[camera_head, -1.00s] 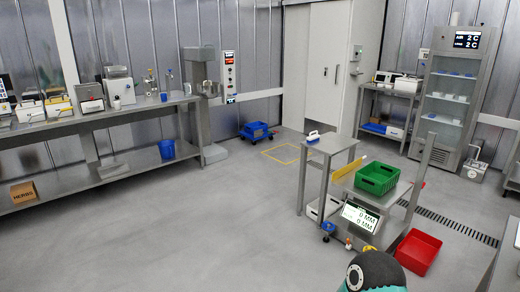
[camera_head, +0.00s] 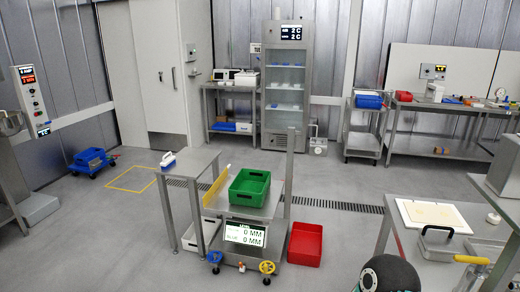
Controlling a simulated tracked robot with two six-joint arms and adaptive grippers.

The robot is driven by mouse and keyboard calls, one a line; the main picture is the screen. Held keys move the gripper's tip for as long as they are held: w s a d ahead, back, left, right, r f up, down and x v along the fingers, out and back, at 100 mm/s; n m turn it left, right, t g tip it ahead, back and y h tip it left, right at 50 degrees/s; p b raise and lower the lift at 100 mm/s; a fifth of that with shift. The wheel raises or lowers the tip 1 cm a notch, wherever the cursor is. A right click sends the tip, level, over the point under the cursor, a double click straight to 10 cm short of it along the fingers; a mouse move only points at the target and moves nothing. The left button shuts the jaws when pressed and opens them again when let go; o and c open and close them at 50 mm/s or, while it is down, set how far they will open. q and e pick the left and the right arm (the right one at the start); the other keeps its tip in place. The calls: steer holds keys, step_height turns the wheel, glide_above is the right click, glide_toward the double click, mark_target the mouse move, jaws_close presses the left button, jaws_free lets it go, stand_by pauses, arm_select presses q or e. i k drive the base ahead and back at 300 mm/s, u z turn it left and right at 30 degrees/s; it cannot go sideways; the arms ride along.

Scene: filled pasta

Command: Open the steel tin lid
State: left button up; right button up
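A flat steel tin (camera_head: 447,246) with a dark bar handle on top lies on the steel table at the right; it looks like the lidded tin, and its lid appears shut, though it is small in view. Part of my own arm (camera_head: 388,275), dark with a teal edge, shows at the bottom and stands in front of the table's near side. Neither of my grippers is in view.
A white board (camera_head: 432,216) lies behind the tin on the same table (camera_head: 398,227). A wheeled steel stand holds a green crate (camera_head: 249,187); a red crate (camera_head: 305,243) is on the floor beside it. The floor at front left is clear.

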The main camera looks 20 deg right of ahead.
mark_target(433, 242)
steer(key=z, duration=0.5)
steer(key=i, duration=1.15)
steer(key=z, duration=0.65)
